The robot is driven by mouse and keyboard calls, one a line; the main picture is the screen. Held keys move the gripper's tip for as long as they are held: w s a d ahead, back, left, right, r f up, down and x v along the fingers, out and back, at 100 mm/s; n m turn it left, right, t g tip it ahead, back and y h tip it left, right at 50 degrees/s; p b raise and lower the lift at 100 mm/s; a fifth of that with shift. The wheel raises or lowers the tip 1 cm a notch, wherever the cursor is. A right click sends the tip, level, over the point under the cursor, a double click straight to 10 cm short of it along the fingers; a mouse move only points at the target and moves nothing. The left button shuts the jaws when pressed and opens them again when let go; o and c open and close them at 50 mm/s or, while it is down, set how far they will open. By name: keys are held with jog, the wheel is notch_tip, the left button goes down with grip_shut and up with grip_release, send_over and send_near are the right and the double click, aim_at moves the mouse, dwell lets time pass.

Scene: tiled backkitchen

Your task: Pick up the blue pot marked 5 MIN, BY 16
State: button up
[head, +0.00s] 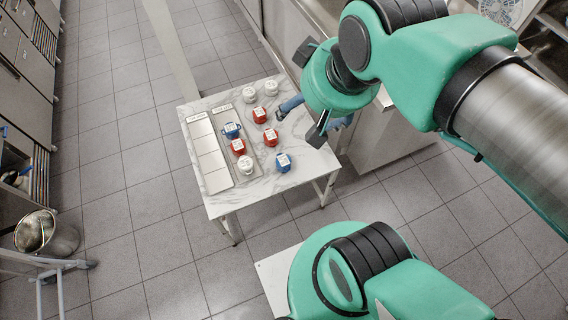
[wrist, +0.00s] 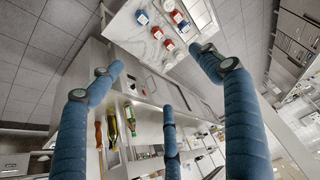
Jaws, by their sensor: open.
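The label print is too small to read, so I cannot tell which is marked 5 MIN, BY 16. A blue pot also shows at the top of the wrist view (wrist: 142,18). My gripper (wrist: 158,66) has three blue fingers spread open with nothing between them.
Several red pots (head: 259,115) and white pots (head: 246,165) stand close among the blue ones. A counter (head: 385,140) is close right of the table. A bucket (head: 62,238) stands at left.

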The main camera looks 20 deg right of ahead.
jog(key=shift+w, duration=0.1)
jog(key=m+g+b, duration=0.1)
jog(key=g+b, duration=0.1)
jog(key=g, duration=0.4)
send_over(283, 160)
notch_tip(283, 160, down, 50)
jog(key=f, duration=0.1)
jog(key=shift+f, duration=0.25)
notch_tip(283, 160, down, 9)
jog(key=shift+r+b, duration=0.2)
jog(key=shift+b, duration=0.95)
